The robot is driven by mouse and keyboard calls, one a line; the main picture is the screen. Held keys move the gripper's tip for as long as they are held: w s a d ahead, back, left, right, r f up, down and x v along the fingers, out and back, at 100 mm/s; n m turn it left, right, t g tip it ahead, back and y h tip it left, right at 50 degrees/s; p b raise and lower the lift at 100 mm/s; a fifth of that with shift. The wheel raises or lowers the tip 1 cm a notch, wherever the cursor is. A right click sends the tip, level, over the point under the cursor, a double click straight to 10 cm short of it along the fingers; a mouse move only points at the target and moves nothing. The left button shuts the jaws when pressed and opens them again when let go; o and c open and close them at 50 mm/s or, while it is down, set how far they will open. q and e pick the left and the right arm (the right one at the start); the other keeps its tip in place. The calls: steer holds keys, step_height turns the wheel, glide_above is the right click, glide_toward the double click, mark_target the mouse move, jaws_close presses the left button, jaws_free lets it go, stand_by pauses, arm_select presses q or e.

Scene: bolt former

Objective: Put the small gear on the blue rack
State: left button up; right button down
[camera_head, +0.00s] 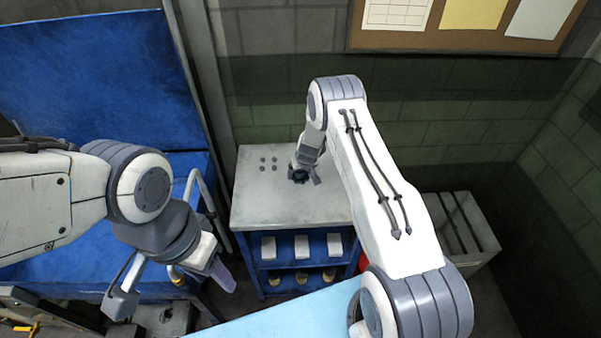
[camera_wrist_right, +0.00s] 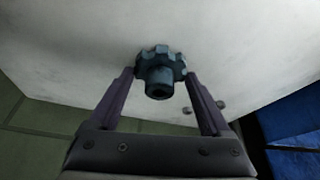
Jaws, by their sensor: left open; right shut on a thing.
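The small gear (camera_wrist_right: 161,65) is dark teal with a toothed rim and a hub with a hole. My right gripper (camera_wrist_right: 160,78) is shut on it, with a finger on each side. In the head view the gear (camera_head: 299,175) is a small dark shape under my right gripper (camera_head: 305,177), over the grey top of the blue rack (camera_head: 250,205). I cannot tell whether the gear touches that top. My left gripper (camera_head: 172,291) is open and empty, low at the left, away from the rack.
White boxes (camera_head: 302,247) sit on the shelf below. A blue machine (camera_head: 100,80) is at the left, a grey cabinet (camera_head: 465,225) at the right. The front of the rack top is clear.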

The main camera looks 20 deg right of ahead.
steer(key=shift+f, duration=0.15)
jaws_free()
